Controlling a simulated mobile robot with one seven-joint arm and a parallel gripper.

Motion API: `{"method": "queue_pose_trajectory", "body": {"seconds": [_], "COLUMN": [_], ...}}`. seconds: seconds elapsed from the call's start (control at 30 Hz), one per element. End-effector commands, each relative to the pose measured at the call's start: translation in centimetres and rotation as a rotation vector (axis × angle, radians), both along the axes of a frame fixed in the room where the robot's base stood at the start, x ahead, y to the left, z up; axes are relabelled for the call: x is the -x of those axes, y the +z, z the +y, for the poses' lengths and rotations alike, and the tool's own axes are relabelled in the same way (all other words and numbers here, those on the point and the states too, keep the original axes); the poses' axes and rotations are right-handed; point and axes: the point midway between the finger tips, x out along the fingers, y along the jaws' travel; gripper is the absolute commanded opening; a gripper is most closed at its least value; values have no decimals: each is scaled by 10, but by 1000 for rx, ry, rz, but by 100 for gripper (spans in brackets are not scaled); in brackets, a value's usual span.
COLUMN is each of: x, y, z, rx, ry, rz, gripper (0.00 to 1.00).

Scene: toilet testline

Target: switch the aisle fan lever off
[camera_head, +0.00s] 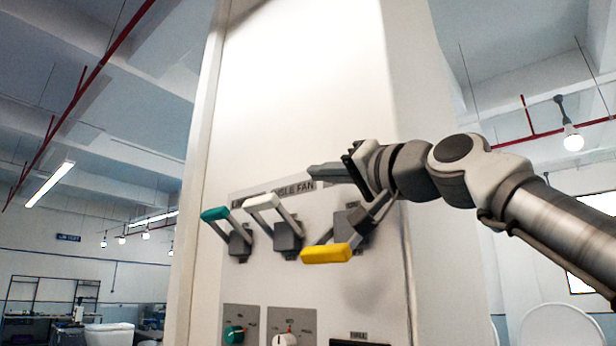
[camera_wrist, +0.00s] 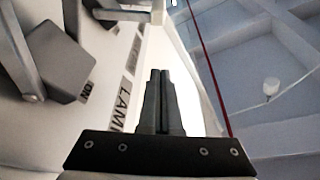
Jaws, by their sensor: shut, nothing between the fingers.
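The panel label reading "AISLE FAN" (camera_head: 295,187) sits just above the lever with the white handle (camera_head: 262,202). That lever's handle stands up and out from its grey base (camera_head: 288,238). My gripper (camera_head: 318,172) is shut and empty, its fingers pointing left, to the upper right of the white handle with a visible gap in the picture. In the wrist view the closed fingers (camera_wrist: 160,85) point toward a grey part (camera_wrist: 122,15) and a pale bar at the top, probably this lever. The depth between fingers and handle is hard to tell.
A teal-handled lever (camera_head: 215,213) is raised at left. A yellow-handled lever (camera_head: 326,253) hangs lower at right, below my gripper; its base is partly hidden by my gripper. A "LAMP" label (camera_wrist: 124,105) shows in the wrist view. Teal (camera_head: 234,334) and white (camera_head: 285,339) knobs sit below.

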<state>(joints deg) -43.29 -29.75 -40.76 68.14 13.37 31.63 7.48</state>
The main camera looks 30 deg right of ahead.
Motion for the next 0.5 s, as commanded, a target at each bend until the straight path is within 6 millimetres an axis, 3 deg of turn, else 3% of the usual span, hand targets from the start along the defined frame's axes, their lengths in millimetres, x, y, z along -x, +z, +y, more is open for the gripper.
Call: {"method": "queue_pose_trajectory", "body": {"seconds": [0.2,0.5], "x": [-39,-77], "y": [15,25], "z": [8,14], "rx": [3,2], "ry": [4,4], "rz": [2,2], "gripper": [0,0]}}
